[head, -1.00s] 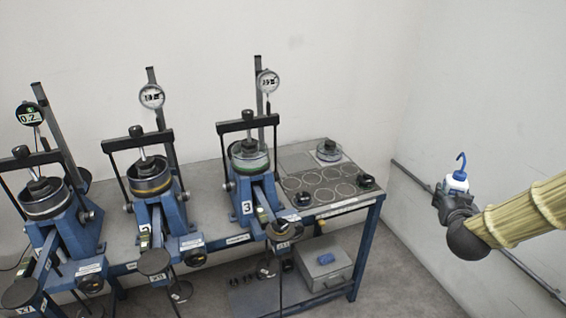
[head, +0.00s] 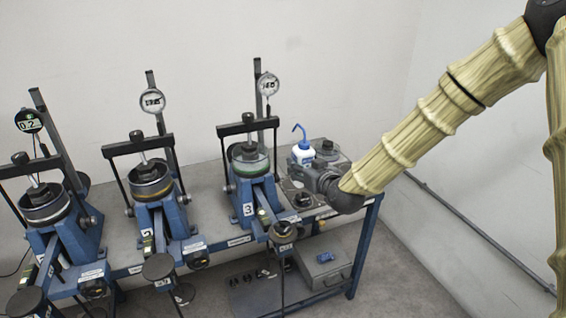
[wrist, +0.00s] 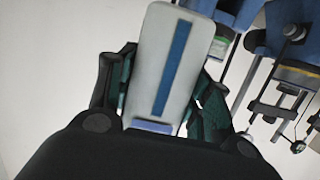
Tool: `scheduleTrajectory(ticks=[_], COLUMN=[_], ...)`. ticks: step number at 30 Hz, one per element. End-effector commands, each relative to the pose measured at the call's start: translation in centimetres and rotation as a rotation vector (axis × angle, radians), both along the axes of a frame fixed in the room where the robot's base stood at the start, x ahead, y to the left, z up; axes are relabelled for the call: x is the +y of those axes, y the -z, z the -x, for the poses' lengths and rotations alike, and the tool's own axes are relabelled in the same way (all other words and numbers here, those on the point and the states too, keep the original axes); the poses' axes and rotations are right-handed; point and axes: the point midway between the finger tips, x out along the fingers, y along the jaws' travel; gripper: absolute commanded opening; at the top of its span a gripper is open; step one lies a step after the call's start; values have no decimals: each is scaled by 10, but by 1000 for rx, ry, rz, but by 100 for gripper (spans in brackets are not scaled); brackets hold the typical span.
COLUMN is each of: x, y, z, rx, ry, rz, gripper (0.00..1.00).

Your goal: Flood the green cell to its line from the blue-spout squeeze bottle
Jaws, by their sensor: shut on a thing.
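The squeeze bottle (head: 303,153) is white with a blue cap and a blue bent spout. My gripper (head: 318,175) is shut on it and holds it upright over the right part of the bench, right of the green cell. In the wrist view the bottle (wrist: 168,65) fills the middle, with a blue stripe down its side, between the fingers of my gripper (wrist: 160,95). The green cell (head: 249,163) is a clear round cell with a green band, in the frame labelled 3. The spout tip is apart from it. I cannot make out its line or liquid level.
Two more lever frames stand to the left, one with a yellow-banded cell (head: 151,186) and one with a pale cell (head: 46,208). Dial gauges (head: 268,84) rise on posts behind. A grey box (head: 322,270) sits on the lower shelf.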

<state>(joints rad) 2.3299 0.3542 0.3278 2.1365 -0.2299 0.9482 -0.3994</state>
Motion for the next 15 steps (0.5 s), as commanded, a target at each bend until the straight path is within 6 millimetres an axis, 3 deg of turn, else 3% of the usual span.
scheduleTrajectory(ticks=[6, 15], x=[33, 47], y=[-16, -17], z=[15, 19], rx=[1, 2], ry=[-186, -256], rz=[15, 27], gripper=[36, 36])
